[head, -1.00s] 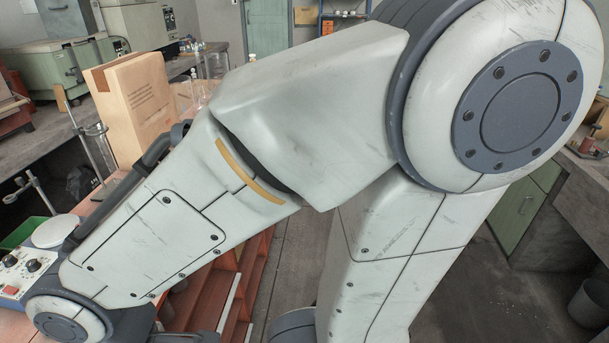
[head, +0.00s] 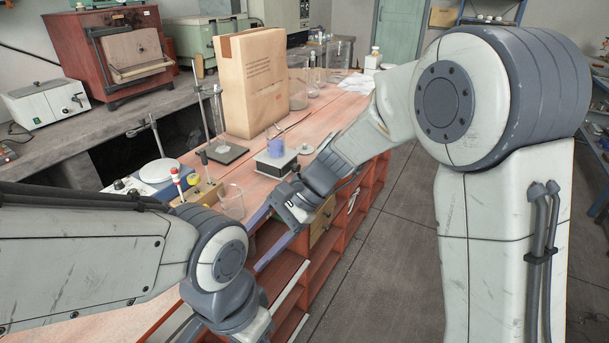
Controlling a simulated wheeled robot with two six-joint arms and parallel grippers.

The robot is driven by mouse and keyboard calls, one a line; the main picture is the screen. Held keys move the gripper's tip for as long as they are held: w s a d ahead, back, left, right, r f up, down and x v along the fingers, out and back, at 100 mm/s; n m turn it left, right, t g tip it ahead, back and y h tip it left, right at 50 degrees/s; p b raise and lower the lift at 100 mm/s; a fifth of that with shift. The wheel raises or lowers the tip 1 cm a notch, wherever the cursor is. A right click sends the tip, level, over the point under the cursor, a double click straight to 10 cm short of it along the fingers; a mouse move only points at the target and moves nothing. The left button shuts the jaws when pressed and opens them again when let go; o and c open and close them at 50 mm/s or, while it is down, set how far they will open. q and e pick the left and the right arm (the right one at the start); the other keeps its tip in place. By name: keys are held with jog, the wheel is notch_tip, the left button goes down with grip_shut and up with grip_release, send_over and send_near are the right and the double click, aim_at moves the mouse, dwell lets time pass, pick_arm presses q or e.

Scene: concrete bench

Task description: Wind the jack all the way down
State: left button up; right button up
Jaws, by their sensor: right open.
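My right gripper (head: 288,208) is open at the bench's front edge, just in front of and below the jack, pointing down and left. I cannot tell whether it touches anything. My left arm crosses the lower left, and its wrist shows at the bottom; its fingers are out of view.
A stand (head: 222,151) and a large paper bag (head: 252,85) are behind. Shelves are below.

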jog(key=w+d+f+m+t+y+b, duration=0.15)
jog(key=w+m, duration=0.25)
jog(key=w, duration=0.4)
jog(key=w+d+f+m+t+y+b, duration=0.1)
jog(key=w+d+f+m+t+y, duration=0.2)
jog(key=w, duration=0.4)
jog(key=m+t+y+b, duration=0.2)
jog(key=m+t, duration=0.7)
jog(key=m, duration=0.4)
send_near(299, 168)
pick_arm(q)
notch_tip(299, 168, down, 5)
jog(key=shift+r+p, duration=0.1)
jog(key=shift+p, duration=0.25)
pick_arm(e)
jog(key=shift+g+h, duration=0.25)
jog(key=x, duration=0.8)
jog(key=shift+w+a+r, duration=0.2)
jog(key=shift+a+r, duration=0.05)
jog(key=shift+r, duration=0.05)
grip_shut()
